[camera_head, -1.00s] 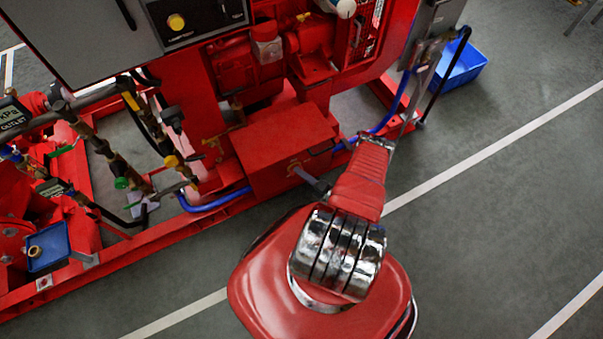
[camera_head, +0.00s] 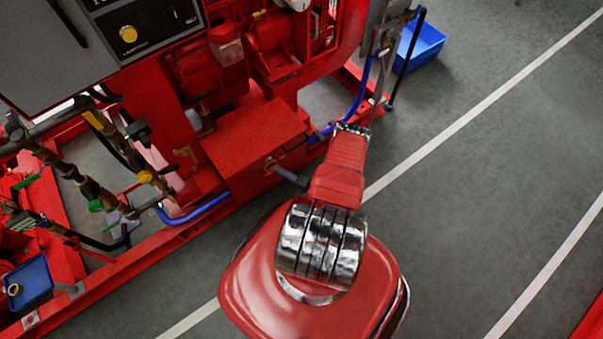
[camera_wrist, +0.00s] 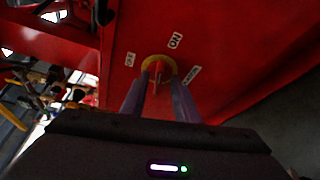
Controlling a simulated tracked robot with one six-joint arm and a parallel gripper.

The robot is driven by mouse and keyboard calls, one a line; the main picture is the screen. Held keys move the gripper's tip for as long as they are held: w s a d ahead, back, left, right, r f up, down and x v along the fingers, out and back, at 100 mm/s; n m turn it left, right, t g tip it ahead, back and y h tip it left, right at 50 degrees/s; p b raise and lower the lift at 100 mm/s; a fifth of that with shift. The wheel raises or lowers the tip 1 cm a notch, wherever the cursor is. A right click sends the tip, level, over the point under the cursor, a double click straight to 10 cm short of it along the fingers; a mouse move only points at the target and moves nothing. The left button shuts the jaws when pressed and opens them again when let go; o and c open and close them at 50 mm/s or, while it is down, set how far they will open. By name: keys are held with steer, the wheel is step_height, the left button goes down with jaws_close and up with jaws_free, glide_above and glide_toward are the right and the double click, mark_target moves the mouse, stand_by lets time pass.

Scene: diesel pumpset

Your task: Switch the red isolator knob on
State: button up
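The red isolator knob (camera_wrist: 158,67) sits in a yellow ring on a red panel in the wrist view. An OFF label (camera_wrist: 130,59) is left of it, an ON label (camera_wrist: 175,40) above right, and a blurred label (camera_wrist: 191,75) to its right. My gripper (camera_wrist: 158,77) has its two grey fingers pointing at the knob, tips on either side of it, with a gap between them. Contact cannot be told. In the head view my gripper (camera_head: 282,171) reaches the front of the red box (camera_head: 255,135); the knob there is small. Its exact heading is unclear.
Pipes and valves (camera_head: 95,190) stand left of the box. A blue hose (camera_head: 200,210) runs along the red base frame. A blue tray (camera_head: 28,283) is at lower left and a blue bin (camera_head: 420,42) at upper right. Grey floor (camera_head: 470,150) is clear on the right.

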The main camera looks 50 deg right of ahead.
steer(key=s+d+r, duration=0.1)
steer(key=s, duration=1.1)
steer(key=shift+s+d, duration=0.1)
stand_by(0.4)
steer(key=s+a+r+n+g+y, duration=0.2)
steer(key=a+r+n+g+y, duration=0.15)
steer(key=a+n+y, duration=0.4)
steer(key=w+r+n+g+h, duration=0.15)
steer(key=r+n+g, duration=0.55)
steer(key=r+n, duration=0.9)
steer(key=w+r+n+g+h, duration=0.1)
steer(key=w+r+n+g, duration=0.2)
steer(key=r+n+g, duration=0.85)
steer(key=a+r+n+t+h, duration=0.2)
steer(key=a+r+n, duration=0.3)
steer(key=r, duration=0.8)
steer(key=w+a+r+n+t+h, duration=0.1)
steer(key=a+r+n+t+h, duration=0.1)
steer(key=a+r+n+t, duration=0.3)
steer(key=a+r+n+t+h, duration=0.2)
steer(key=a+r+n, duration=0.3)
steer(key=a+r, duration=0.7)
step_height(320, 180, up, 9)
steer(key=shift+w+r+t, duration=0.1)
steer(key=shift+w+t, duration=0.05)
steer(key=shift+t, duration=0.75)
